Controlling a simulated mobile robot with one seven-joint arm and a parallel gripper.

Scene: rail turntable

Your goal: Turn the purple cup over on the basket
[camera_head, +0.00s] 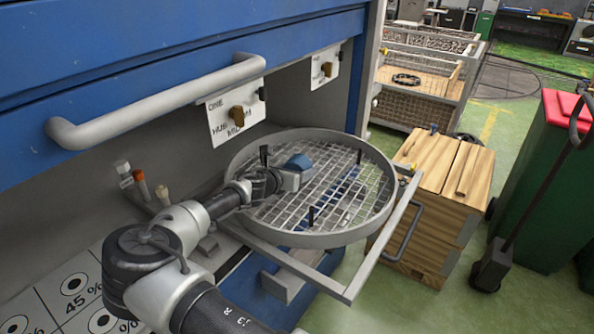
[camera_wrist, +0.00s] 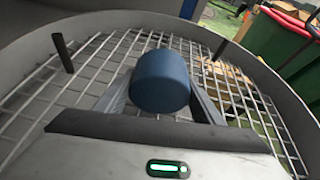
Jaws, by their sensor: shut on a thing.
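A dark blue, rounded, cup-like thing (camera_wrist: 160,82) is between the fingers of my gripper (camera_wrist: 162,100); it looks blue, not purple. In the head view my gripper (camera_head: 284,180) is shut on this blue thing (camera_head: 298,162), over the left-back part of the basket. The basket (camera_head: 388,208) is a round grey rim with a wire-grid floor, and its grid also fills the wrist view (camera_wrist: 95,75). I cannot tell whether the blue thing touches the grid, or which way its mouth faces. No purple cup shows.
Several thin dark posts stand up from the grid, one left of the cup (camera_wrist: 63,52) and one near the front (camera_head: 311,216). A blue cabinet with a grey handle (camera_head: 155,100) overhangs the left. A wooden crate (camera_head: 440,185) stands right of the basket. The grid's right part is clear.

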